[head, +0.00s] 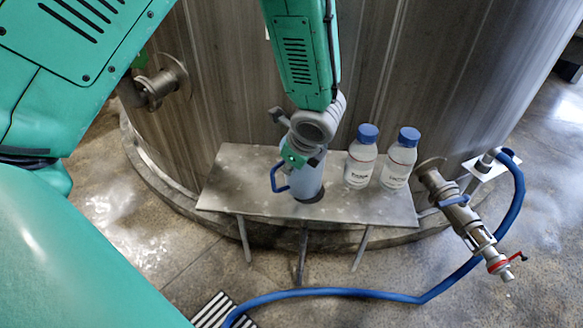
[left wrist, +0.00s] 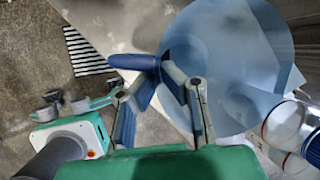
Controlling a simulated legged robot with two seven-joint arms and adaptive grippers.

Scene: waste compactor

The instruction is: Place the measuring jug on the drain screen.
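The measuring jug (head: 305,181) is translucent blue with a blue handle and is upright at the small metal table, over a dark round patch. I cannot tell whether its base touches the table. My left gripper (head: 297,150) is at its handle side; in the left wrist view its fingers (left wrist: 157,72) close in on the blue handle (left wrist: 133,62), with the jug body (left wrist: 225,65) behind. The drain screen (head: 212,310) is a striped grate on the floor, also in the left wrist view (left wrist: 88,50). What seems my right gripper (left wrist: 72,108) shows small, with unclear fingers.
Two white bottles with blue caps (head: 361,157) (head: 400,158) stand on the metal table (head: 235,190), right of the jug. A blue hose (head: 365,292) crosses the floor to the grate. A valve fitting (head: 462,218) juts out at the right. A large steel tank (head: 215,80) stands behind.

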